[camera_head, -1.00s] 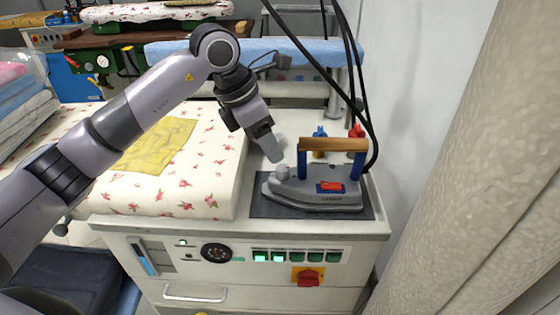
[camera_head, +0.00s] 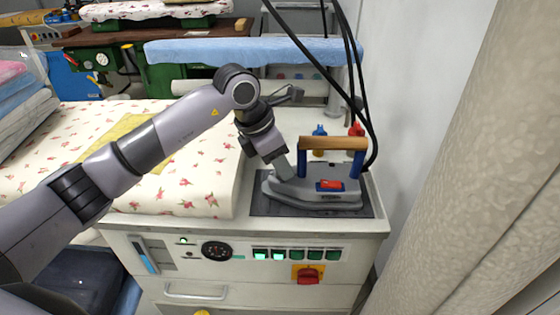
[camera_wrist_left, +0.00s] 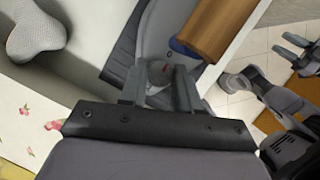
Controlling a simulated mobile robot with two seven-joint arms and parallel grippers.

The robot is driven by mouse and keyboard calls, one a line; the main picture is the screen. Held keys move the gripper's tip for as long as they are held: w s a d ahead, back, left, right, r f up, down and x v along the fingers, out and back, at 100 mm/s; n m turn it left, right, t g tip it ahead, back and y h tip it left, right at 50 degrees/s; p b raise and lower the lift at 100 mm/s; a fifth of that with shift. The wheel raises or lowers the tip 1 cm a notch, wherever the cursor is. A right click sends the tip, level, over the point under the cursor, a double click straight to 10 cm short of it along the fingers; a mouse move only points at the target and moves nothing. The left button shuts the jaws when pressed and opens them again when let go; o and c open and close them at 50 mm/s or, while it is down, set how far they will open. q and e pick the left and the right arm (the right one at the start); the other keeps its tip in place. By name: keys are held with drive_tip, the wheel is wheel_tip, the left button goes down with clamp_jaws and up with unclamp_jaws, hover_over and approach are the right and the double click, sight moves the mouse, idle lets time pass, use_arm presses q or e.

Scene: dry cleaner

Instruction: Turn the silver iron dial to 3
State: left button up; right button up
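The silver iron (camera_head: 318,194), with a wooden handle (camera_head: 333,143) on blue posts, stands on a dark mat (camera_head: 262,207) at the right end of the white workstation. Its grey dial (camera_wrist_left: 159,74), with a small red mark, shows in the left wrist view; its number is not readable. My left gripper (camera_head: 284,171) is over the front of the iron and mostly hides the dial in the head view. In the left wrist view its fingers (camera_wrist_left: 159,90) are apart, one on each side of the dial; whether they touch it is unclear. My right gripper does not show in the head view.
A flowered padded board (camera_head: 205,175) with a yellow cloth (camera_head: 125,128) lies left of the iron. Black cables (camera_head: 368,130) hang behind the iron near the wall. Red and blue bottles stand behind it. The front panel has a red switch (camera_head: 308,274).

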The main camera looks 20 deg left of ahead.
use_arm(q)
drive_tip(key=shift+m, duration=0.4)
drive_tip(key=shift+w+m+g+h+b, duration=0.1)
drive_tip(key=shift+m+g+h+b, duration=0.2)
drive_tip(key=shift+m+b, duration=0.25)
drive_tip(key=m+g, duration=0.1)
drive_tip(key=m, duration=0.1)
drive_tip(key=shift+w+m+b, duration=0.1)
drive_tip(key=shift+m+b, duration=0.25)
drive_tip(key=m+g, duration=0.1)
drive_tip(key=m, duration=0.2)
drive_tip(key=shift+w+m+h+b, duration=0.1)
drive_tip(key=shift+m+h+b, duration=0.2)
drive_tip(key=shift+b, duration=0.05)
drive_tip(key=m+g, duration=0.2)
drive_tip(key=m, duration=0.2)
drive_tip(key=shift+r+b, duration=0.1)
drive_tip(key=shift+b, duration=0.2)
drive_tip(key=shift+m, duration=0.3)
drive_tip(key=o, duration=1)
drive_tip(key=shift+o, duration=0.2)
